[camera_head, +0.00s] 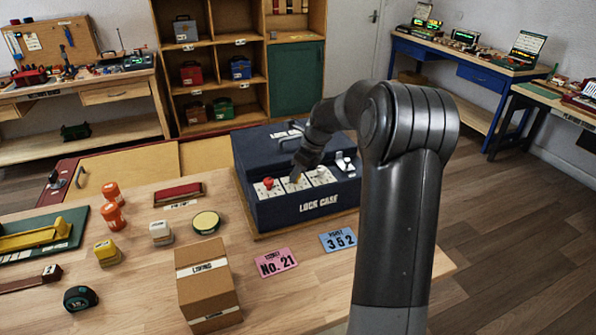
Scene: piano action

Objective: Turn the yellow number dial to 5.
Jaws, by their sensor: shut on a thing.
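The dark blue lock case (305,208) stands on the wooden table and has a row of white dial plates on its sloped front. The yellow number dial (294,179) is on the middle plate, mostly hidden by my gripper. My gripper (297,174) reaches down to it from the upper right and is shut on it. The number the dial points to is too small and too covered to read. A red dial (268,183) sits on the left plate. A pale dial (320,173) sits on the right plate.
A silver latch or lever (345,163) is at the case's right. A pink "No. 21" card (276,262), a blue "352" card (338,239) and a cardboard box (208,285) lie in front. Orange bottles (112,205) and a round tin (206,222) are to the left.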

